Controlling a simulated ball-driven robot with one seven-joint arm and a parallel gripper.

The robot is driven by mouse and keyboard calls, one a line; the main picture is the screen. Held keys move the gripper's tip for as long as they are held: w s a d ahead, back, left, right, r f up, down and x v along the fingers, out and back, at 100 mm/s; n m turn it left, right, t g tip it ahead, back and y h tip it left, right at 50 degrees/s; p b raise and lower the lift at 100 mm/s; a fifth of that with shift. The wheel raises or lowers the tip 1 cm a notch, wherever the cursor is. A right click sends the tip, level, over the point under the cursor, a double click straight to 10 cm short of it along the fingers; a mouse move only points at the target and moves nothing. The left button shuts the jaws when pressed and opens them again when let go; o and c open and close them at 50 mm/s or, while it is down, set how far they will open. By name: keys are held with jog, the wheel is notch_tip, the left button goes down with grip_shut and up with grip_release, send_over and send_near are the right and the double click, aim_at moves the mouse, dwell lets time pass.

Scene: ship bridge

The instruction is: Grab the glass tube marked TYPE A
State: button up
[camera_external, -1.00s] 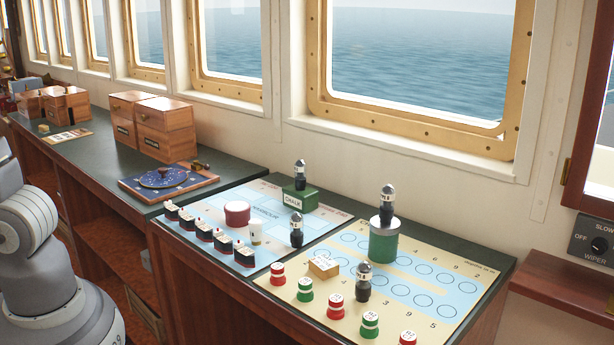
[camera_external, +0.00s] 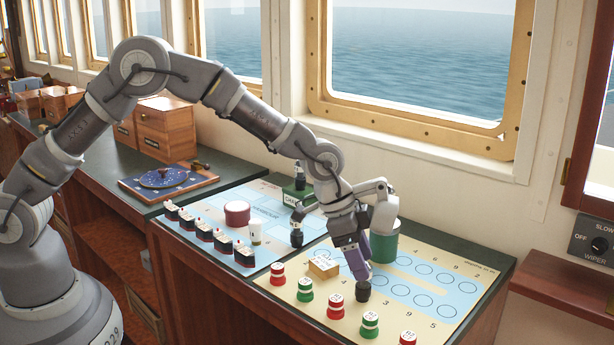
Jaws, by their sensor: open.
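I cannot make out the marking TYPE A on anything in view. A small pale labelled cylinder (camera_external: 255,234) stands on the blue chart; I cannot tell if it is glass.
Red and green pieces (camera_external: 335,306) line the yellow chart's front edge, with a tan block (camera_external: 323,267) behind. Small ship models (camera_external: 222,243) and a red round box (camera_external: 237,214) stand on the blue chart. The window wall borders the counter behind. The yellow chart's right side is clear.

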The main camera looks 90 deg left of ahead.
aim_at(368, 284)
jog(key=x, duration=0.2)
jog(key=b+x, duration=0.1)
jog(key=x, duration=0.1)
jog(key=b+x, duration=0.1)
jog(key=x, duration=0.1)
jog(key=shift+s+f, duration=0.2)
jog(key=shift+s, duration=0.1)
jog(key=shift+w+f, duration=0.15)
jog(key=shift+f, duration=0.05)
jog(key=shift+r, duration=0.15)
jog(key=c, duration=1)
